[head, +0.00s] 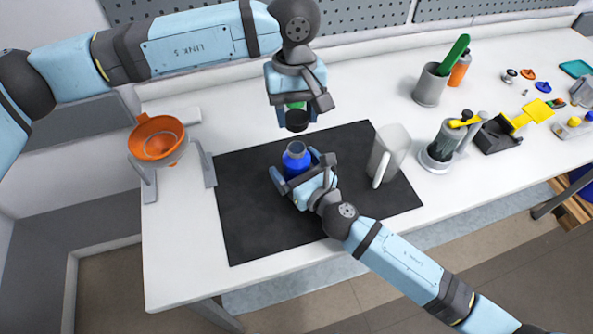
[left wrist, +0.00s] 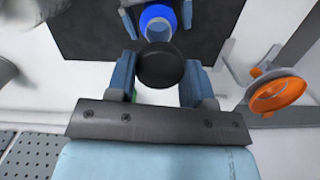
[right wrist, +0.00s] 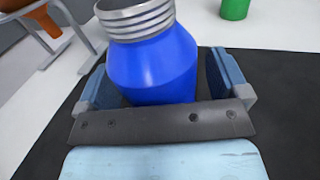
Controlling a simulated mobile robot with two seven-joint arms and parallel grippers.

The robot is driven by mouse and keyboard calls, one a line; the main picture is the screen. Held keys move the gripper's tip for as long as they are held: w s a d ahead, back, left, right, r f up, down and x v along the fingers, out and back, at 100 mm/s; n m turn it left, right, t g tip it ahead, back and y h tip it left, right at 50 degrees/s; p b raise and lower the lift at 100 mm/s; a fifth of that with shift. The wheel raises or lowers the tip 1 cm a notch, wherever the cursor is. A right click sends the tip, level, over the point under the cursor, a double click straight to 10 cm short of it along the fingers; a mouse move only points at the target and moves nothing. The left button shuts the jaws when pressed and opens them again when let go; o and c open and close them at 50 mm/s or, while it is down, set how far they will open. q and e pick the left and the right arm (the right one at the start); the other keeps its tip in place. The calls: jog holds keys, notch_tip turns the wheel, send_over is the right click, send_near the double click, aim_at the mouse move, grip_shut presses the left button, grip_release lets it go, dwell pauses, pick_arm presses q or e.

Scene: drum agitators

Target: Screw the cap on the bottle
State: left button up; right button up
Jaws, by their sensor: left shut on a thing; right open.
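The blue bottle (head: 296,161) stands upright on the black mat (head: 250,215), its silver threaded neck (right wrist: 135,18) open at the top. My right gripper (head: 302,167) is open, with one finger on each side of the bottle. Gaps show between the fingers and the bottle in the right wrist view. My left gripper (head: 297,112) is shut on the black cap (head: 297,122) and holds it above and slightly behind the bottle. In the left wrist view the cap (left wrist: 160,65) sits between the fingers, apart from the bottle (left wrist: 158,20).
A green object (right wrist: 235,8) stands behind the mat, partly hidden by my left gripper in the head view. A white pitcher (head: 391,150) stands on the mat's right part. An orange funnel in a stand (head: 157,138) is at left. A grey cup (head: 431,86) is behind right.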

aim_at(297, 142)
jog(key=c, duration=1.4)
pick_arm(q)
jog(key=shift+f, duration=2.5)
pick_arm(e)
jog(key=shift+o, duration=0.2)
pick_arm(q)
jog(key=shift+f, duration=0.1)
jog(key=shift+f, duration=0.8)
jog(key=shift+f, duration=0.55)
